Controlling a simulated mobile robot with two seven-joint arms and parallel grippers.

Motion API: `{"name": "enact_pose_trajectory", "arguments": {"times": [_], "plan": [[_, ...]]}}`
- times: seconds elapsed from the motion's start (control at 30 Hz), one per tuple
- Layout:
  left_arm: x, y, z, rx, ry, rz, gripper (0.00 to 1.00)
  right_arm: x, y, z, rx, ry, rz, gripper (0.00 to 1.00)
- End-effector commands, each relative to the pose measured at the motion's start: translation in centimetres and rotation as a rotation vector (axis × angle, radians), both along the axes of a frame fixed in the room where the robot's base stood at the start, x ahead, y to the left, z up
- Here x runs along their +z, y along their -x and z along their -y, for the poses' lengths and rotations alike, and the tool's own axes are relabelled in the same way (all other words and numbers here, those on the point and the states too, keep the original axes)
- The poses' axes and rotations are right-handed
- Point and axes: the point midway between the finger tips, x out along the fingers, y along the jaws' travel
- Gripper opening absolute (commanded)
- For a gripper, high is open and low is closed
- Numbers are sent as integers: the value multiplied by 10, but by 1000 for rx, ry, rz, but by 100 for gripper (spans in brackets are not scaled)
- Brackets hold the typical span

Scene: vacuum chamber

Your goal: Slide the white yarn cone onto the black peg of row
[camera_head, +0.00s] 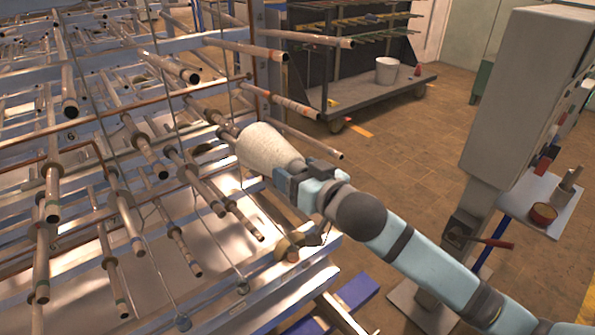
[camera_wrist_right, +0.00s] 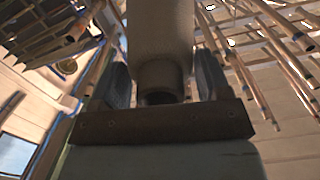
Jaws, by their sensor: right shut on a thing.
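The white yarn cone (camera_head: 264,147) is in the middle of the head view, its wide end toward the rack and its narrow end toward me. My right gripper (camera_head: 296,178) is shut on the narrow end. In the right wrist view the cone (camera_wrist_right: 160,35) rises between the two fingers of the gripper (camera_wrist_right: 162,85). A dark-tipped peg (camera_head: 226,131) of the rack points at the cone's wide end. Whether the peg's tip is inside the cone or just behind it, I cannot tell. My left gripper is not in view.
The rack (camera_head: 115,165) fills the left with several rows of pegs, some close below the cone. A grey machine column (camera_head: 515,95) stands at the right. A low cart with a white bucket (camera_head: 387,70) is behind. Open floor (camera_head: 410,150) lies between.

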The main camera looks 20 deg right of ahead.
Motion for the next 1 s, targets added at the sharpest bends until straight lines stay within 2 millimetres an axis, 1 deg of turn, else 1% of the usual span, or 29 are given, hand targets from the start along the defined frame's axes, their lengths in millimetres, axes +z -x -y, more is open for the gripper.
{"name": "enact_pose_trajectory", "arguments": {"times": [0.17, 1.0], "plan": [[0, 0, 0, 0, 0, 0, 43, 1, -1, 0, 0, -1, 3, 15], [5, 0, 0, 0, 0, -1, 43, -1, -32, -12, 0, -1, 3, 14]]}}
